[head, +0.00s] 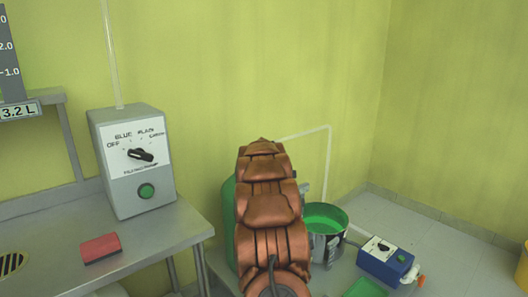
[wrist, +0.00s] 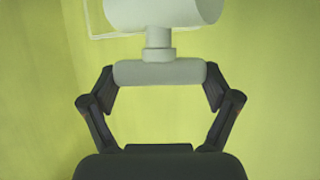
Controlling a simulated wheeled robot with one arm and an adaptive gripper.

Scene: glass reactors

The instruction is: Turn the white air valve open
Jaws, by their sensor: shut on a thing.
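In the wrist view, the white air valve's bar-shaped handle (wrist: 160,73) lies crosswise between the two fingers of my gripper (wrist: 158,88). The fingers are shut on its two ends. A short stem (wrist: 158,45) joins the handle to a white cylindrical body (wrist: 162,12) at the top edge. In the head view, my copper-coloured arm hides the valve handle and my gripper. A thin white pipe (head: 328,160) shows just behind the arm.
A metal bench (head: 150,235) at left holds a grey control box (head: 132,162) with a dial and a red block (head: 100,248). A pot of green liquid (head: 326,220) and a blue box (head: 387,262) stand right of my arm.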

